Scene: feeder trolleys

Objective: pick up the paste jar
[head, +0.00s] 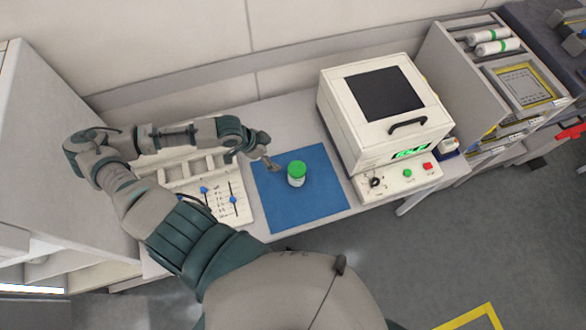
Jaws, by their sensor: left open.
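The paste jar (295,180) is a small white jar with a green lid, standing upright on the blue mat (278,215). My left gripper (268,163) is open and empty at the mat's upper left edge. It is to the left of the jar and a little behind it, apart from it. My right gripper is not in the view.
A white oven-like machine (357,115) with a dark window and a front control panel stands right of the mat. A white slider panel (232,190) lies left of the mat under my arm. A shelf trolley (455,75) stands at the far right.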

